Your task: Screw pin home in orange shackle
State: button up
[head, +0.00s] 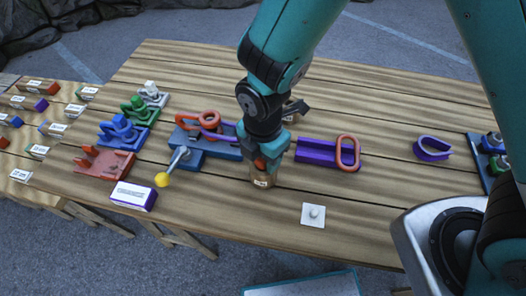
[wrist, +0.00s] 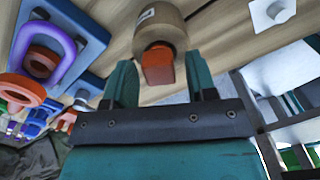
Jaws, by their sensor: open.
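My gripper (head: 262,165) points down at a tan labelled cylinder (head: 262,183) on the table. In the wrist view, my two fingers (wrist: 161,85) stand apart. An orange tab (wrist: 158,62) on the tan cylinder (wrist: 160,28) lies between and just beyond the fingertips; I cannot tell whether it is the pin's head. An orange ring-shaped piece (head: 209,117), perhaps the orange shackle, sits with a purple shackle (head: 190,118) at the blue fixture (head: 222,152), left of my gripper. In the wrist view the orange piece (wrist: 20,92) and purple shackle (wrist: 40,65) are at left.
A lever with a yellow knob (head: 162,180) sticks out in front of the fixture. An orange oval link (head: 347,153) lies on a purple block (head: 315,152) at right. Several coloured stands line the left. A white knobbed plate (head: 313,214) lies in front.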

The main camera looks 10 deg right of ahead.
jog(key=shift+c, duration=0.3)
jog(key=c, duration=0.9)
jog(key=shift+r+p, duration=3.5)
jog(key=shift+r, duration=0.55)
